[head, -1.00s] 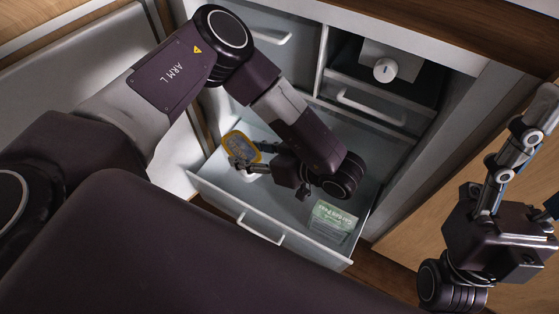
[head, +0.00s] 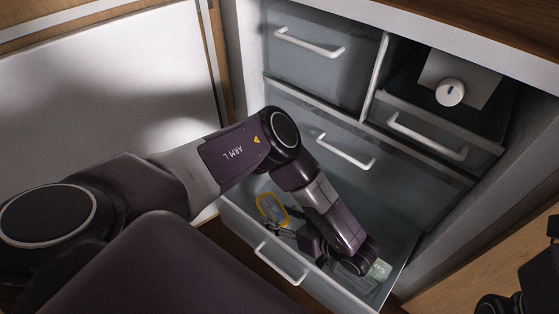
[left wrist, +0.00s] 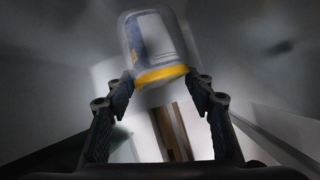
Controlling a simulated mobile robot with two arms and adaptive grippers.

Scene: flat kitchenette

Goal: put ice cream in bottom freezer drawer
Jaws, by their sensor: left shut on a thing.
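The ice cream tub (head: 268,206), clear-sided with a yellow rim, is at the left part of the pulled-out bottom freezer drawer (head: 243,229). My left gripper (head: 277,229) is shut on it, reaching in from above. The tub also shows in the left wrist view (left wrist: 158,42), between the two fingertips (left wrist: 160,84). I cannot tell whether the tub touches the drawer floor. Of my right gripper, only a dark part (head: 541,277) shows at the right edge; its fingers are out of frame.
A pale green package (head: 380,270) lies at the drawer's right end, partly hidden by my left wrist. Above are closed drawers with white handles (head: 345,152) and a white dial (head: 450,92). A wooden panel (head: 480,262) stands to the right.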

